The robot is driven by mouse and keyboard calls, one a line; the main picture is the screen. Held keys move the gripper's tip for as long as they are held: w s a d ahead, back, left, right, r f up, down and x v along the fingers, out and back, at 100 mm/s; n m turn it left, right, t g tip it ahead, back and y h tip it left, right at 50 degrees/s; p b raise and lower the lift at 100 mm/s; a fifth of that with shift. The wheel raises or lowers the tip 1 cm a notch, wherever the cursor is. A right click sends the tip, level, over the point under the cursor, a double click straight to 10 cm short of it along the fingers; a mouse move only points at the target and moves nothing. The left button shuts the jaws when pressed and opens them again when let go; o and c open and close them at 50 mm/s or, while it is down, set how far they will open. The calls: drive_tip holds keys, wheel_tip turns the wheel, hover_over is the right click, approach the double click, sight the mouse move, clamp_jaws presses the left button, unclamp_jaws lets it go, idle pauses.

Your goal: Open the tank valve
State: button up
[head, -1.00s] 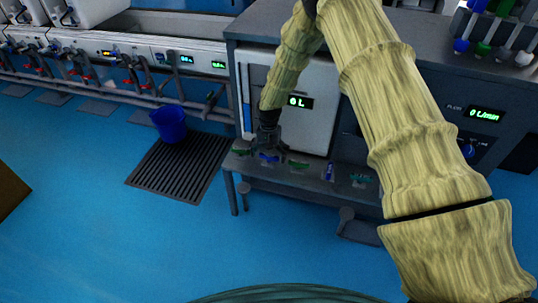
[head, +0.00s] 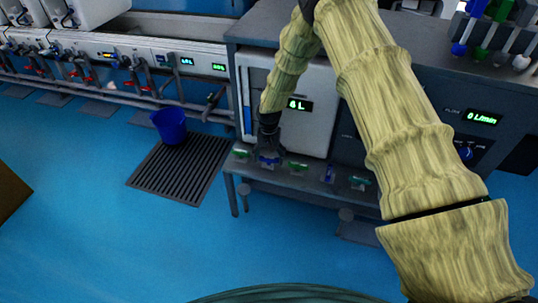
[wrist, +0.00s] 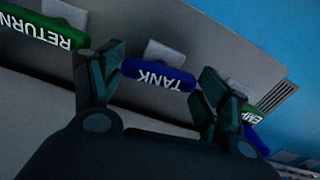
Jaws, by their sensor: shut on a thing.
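The tank valve is a blue handle lettered TANK (wrist: 158,75), one in a row of coloured handles at the bench front. In the wrist view it lies crosswise between the fingers of my gripper (wrist: 163,80), which are shut on its two ends. In the head view my gripper (head: 268,138) points down from above, with the blue tank handle (head: 268,160) right below it. The fingers partly hide the handle there. The display (head: 298,105) on the pale tank panel (head: 315,80) above reads what looks like 4 L.
A green RETURN handle (wrist: 45,27) sits beside the tank handle, close to one finger. A green handle starting EMP (wrist: 250,116) is beyond the other. The flow display (head: 482,117) reads 0 L/min.

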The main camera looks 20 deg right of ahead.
sight(269, 157)
drive_tip(key=n+p, duration=0.2)
drive_tip(key=n, duration=0.1)
drive_tip(key=shift+r+n, duration=0.1)
drive_tip(key=shift+n, duration=0.3)
drive_tip(key=shift+n+p, duration=0.75)
drive_tip(key=shift+n, duration=0.55)
drive_tip(key=o, duration=1)
wheel_tip(269, 157, up, 12)
drive_tip(key=shift+f, duration=0.1)
